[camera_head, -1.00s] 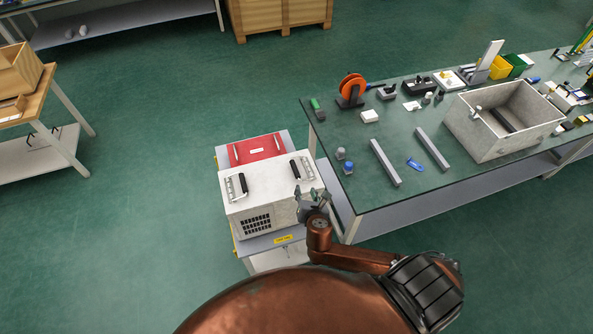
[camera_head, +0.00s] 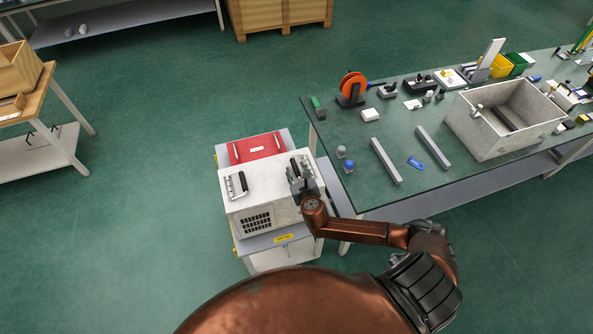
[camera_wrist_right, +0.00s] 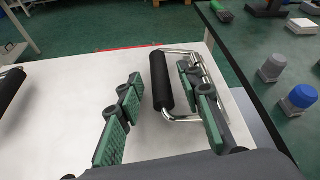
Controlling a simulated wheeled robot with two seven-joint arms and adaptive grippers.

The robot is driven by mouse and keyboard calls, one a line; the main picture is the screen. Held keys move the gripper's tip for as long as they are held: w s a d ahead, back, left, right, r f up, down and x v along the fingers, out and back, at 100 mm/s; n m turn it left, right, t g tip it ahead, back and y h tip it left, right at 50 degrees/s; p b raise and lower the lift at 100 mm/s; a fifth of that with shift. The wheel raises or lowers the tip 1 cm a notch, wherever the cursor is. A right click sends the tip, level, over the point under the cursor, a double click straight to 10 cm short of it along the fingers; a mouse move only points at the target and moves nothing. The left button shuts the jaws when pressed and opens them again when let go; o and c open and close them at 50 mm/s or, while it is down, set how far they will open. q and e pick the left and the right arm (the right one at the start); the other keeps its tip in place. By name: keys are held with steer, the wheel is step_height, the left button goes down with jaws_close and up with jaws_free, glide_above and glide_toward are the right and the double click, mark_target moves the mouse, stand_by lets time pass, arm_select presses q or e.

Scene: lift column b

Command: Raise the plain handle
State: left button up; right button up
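A white box (camera_head: 265,195) with a vent grille carries two handles, each a black grip on shiny metal brackets. The left handle (camera_head: 236,185) stands clear of my arm. My right gripper (camera_head: 298,182) is at the right handle (camera_head: 295,166) and partly covers it. In the right wrist view, my right gripper (camera_wrist_right: 160,78) is open, its green-padded fingers on either side of the right handle's black grip (camera_wrist_right: 161,80), with gaps visible. The other black grip (camera_wrist_right: 10,88) shows at the left edge. I cannot tell which handle is the plain one. My left gripper is not in view.
A red case (camera_head: 258,147) lies behind the white box on a grey cart (camera_head: 220,158). A green-topped workbench (camera_head: 400,200) stands close on the right, with grey bars, small capped items and a large grey bin (camera_head: 520,147). Open floor lies to the left.

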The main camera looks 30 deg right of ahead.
jaws_close()
stand_by(0.4)
stand_by(0.4)
